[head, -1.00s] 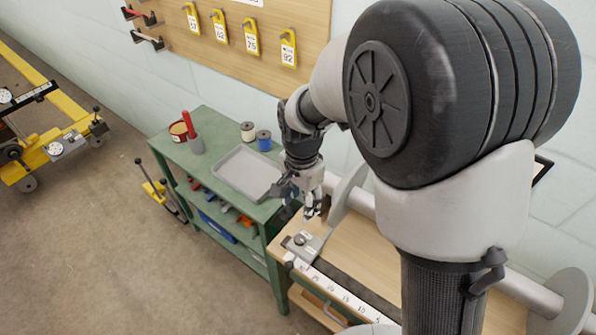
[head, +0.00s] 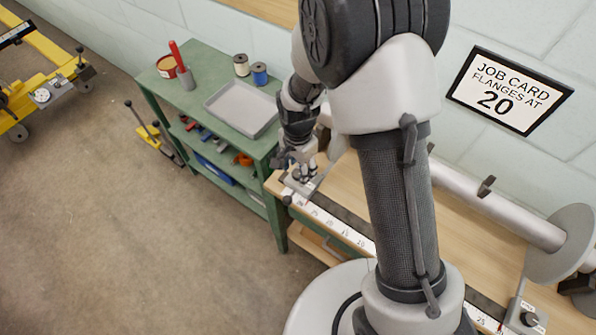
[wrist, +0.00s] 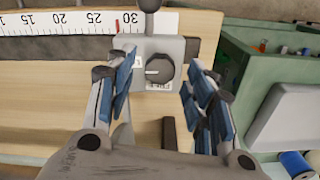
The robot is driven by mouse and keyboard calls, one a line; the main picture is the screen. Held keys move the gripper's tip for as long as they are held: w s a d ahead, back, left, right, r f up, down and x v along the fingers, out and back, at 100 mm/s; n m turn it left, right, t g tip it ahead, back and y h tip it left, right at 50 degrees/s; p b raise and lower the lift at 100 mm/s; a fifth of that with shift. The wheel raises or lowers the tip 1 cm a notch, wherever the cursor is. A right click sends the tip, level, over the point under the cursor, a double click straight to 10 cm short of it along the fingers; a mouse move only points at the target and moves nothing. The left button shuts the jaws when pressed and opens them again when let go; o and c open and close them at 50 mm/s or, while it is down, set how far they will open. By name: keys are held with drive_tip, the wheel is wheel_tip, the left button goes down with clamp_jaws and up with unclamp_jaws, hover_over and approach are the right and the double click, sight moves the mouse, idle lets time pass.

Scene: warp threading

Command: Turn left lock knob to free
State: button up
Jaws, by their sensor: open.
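The left lock knob (wrist: 159,67) is a dark round knob with a pale pointer line, on a grey block (wrist: 167,47) at the end of the white ruler strip (wrist: 70,22). In the wrist view the pointer lies roughly sideways, toward the left. My gripper (wrist: 160,92) is open, its blue-padded fingers to either side of the knob and apart from it. In the head view my gripper (head: 300,172) is over the left end of the wooden bench (head: 440,225), and the knob is hard to make out there. Small labels beside the knob are partly hidden.
A green shelf cart (head: 205,85) with a grey tray (head: 243,107), spools and a red can stands left of the bench. A job card (head: 508,90) on the wall reads "FLANGES AT 20". A roller with a round flange (head: 562,243) runs along the bench's back.

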drive_tip(key=shift+f, duration=0.5)
drive_tip(key=c, duration=1.1)
